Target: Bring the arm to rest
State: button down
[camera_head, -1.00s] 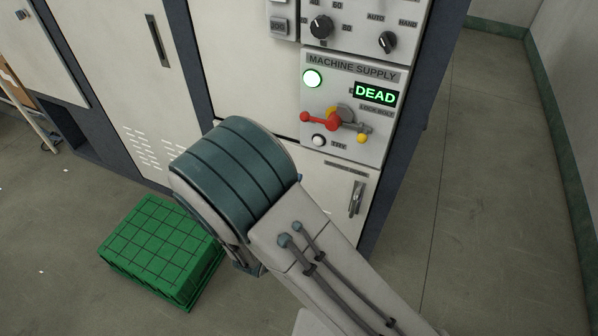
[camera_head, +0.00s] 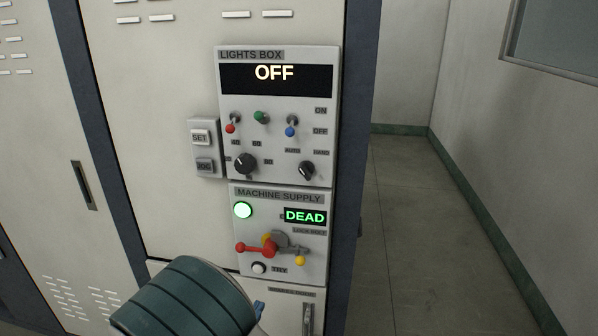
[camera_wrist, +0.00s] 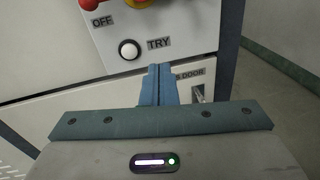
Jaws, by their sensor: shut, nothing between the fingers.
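My gripper (camera_wrist: 159,84) is shut and empty in the wrist view, its blue fingers together. The fingertips are in front of the cabinet, just below and right of the white TRY button (camera_wrist: 129,49); I cannot tell how far off they are. In the head view my arm's teal-banded link (camera_head: 188,300) is at the bottom, and a small blue part beside it shows.
The lights box (camera_head: 326,110) above reads OFF, with several toggles and two knobs. A small SET and JOG box (camera_head: 204,147) sits to its left. A door handle (camera_head: 308,319) is below the supply panel. Open floor (camera_head: 410,230) lies right of the cabinet.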

jog(key=s+d+r+m+g+h+p, duration=0.1)
jog(key=s+d+r+m+g+h, duration=0.2)
jog(key=d+m, duration=0.4)
jog(key=d+r+m+g+h, duration=0.1)
jog(key=d+r+m+g, duration=0.1)
jog(key=d+m+g, duration=0.5)
jog(key=s+d+r+m+g+h+p, duration=0.1)
jog(key=s+d+r+m+g, duration=0.15)
jog(key=d, duration=0.75)
jog(key=s+d+r+m+g+y+p, duration=0.1)
jog(key=s+d+r+m+y+p, duration=0.1)
jog(key=s+r+m+y, duration=0.6)
jog(key=d+r+m+y, duration=0.1)
jog(key=m, duration=0.6)
jog(key=shift+s+g+y, duration=0.15)
jog(key=shift+g+y, duration=0.2)
jog(key=shift+y, duration=0.05)
jog(key=shift+a+r+m, duration=0.1)
jog(key=shift+m, duration=0.15)
